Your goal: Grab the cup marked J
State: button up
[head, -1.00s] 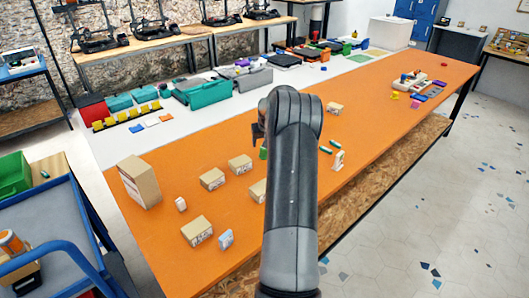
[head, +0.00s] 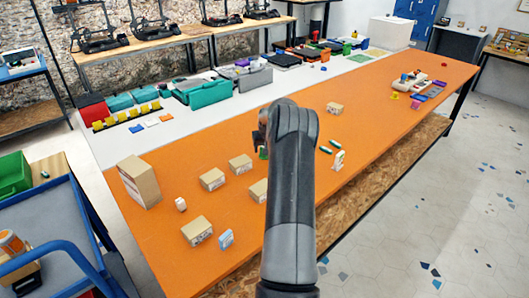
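I cannot make out a cup marked J in the head view. No letter on any item is readable at this size. Small pale items stand on the orange table (head: 400,115): a white one (head: 181,204) at the left, a white and blue one (head: 226,239) at the front, and a white and green one (head: 339,160) right of my arm. My arm reaches over the table and hides part of it.
Several cardboard boxes stand on the table, among them a tall one (head: 139,182) at the left. Green cylinders (head: 331,144) lie right of my arm. Teal bins (head: 203,92) stand on the white strip behind. A blue cart (head: 60,225) is at the left. The table's right half is mostly clear.

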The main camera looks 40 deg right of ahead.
jog(key=c, duration=0.8)
jog(key=shift+r, duration=0.1)
